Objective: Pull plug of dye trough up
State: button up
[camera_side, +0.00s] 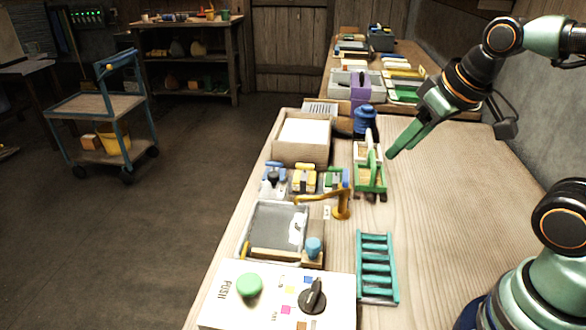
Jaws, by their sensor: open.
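A shallow grey trough (265,228) with a light rim sits near the left edge of the bench, with a white patch on its right side. A blue round-topped knob (314,246) stands upright on a wooden block at the trough's near right corner; it looks like the plug, but I cannot tell for sure. My gripper (393,152) has green fingers, is open and hangs in the air over the right side of the bench, further back than the trough and well apart from the knob. I see nothing between its fingers, though their gap is hard to see.
An orange tap-like lever (342,203) stands close behind the knob. A teal rack (376,268) lies to its right, and a white panel (240,308) with a green button lies in front. A green stand (371,178) is below my gripper. The right bench surface is clear.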

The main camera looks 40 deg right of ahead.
jog(key=shift+o, duration=0.3)
jog(key=shift+o, duration=1)
jog(key=g+y, duration=0.1)
send_over(273, 174)
jog(key=s, duration=0.5)
notch_tip(273, 174, down, 6)
jog(key=r, duration=0.1)
jog(key=x, duration=0.8)
jog(key=d+x, duration=0.1)
jog(key=x, duration=0.3)
jog(key=shift+s+d, duration=0.1)
grip_shut()
